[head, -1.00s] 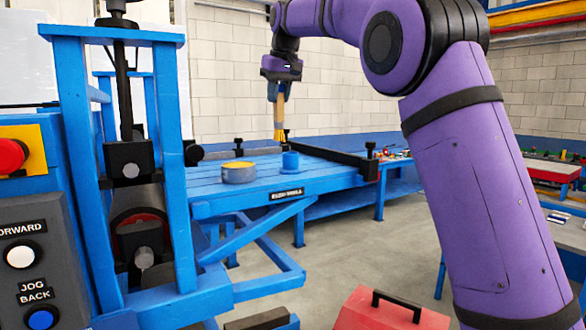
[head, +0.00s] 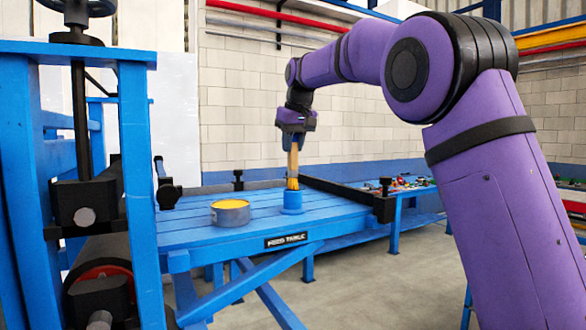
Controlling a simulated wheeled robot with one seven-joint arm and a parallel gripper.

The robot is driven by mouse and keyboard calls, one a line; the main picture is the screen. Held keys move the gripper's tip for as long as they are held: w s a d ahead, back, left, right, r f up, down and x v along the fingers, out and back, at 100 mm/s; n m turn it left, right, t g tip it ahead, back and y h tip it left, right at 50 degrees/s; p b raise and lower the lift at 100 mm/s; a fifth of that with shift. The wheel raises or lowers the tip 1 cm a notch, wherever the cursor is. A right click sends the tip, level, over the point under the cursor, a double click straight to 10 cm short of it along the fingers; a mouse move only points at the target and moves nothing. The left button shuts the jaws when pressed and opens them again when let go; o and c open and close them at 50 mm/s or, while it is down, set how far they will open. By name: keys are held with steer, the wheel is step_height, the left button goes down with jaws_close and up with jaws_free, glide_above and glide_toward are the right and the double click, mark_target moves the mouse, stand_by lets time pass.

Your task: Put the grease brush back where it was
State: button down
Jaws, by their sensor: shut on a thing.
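My gripper (head: 295,132) is shut on the grease brush (head: 293,166), which hangs upright with its yellow bristles down. The bristle end is at the top of a small blue cup-like holder (head: 292,202) on the blue feed table (head: 190,240). I cannot tell whether the bristles are inside the holder or just above or behind its rim. A round grey tin (head: 230,217) with yellow grease stands on the table to the left of the holder.
A blue machine frame with rollers (head: 140,190) stands close on the left. A dark rail (head: 345,196) runs along the table's right side. A second blue bench with small items (head: 410,184) is behind it. The table top around the tin and holder is otherwise clear.

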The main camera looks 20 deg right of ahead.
mark_target(292, 169)
steer(key=shift+f, duration=2.55)
steer(key=c, duration=1)
jaws_free()
steer(key=v, duration=1.2)
steer(key=shift+s+d, duration=0.1)
steer(key=shift+s, duration=0.05)
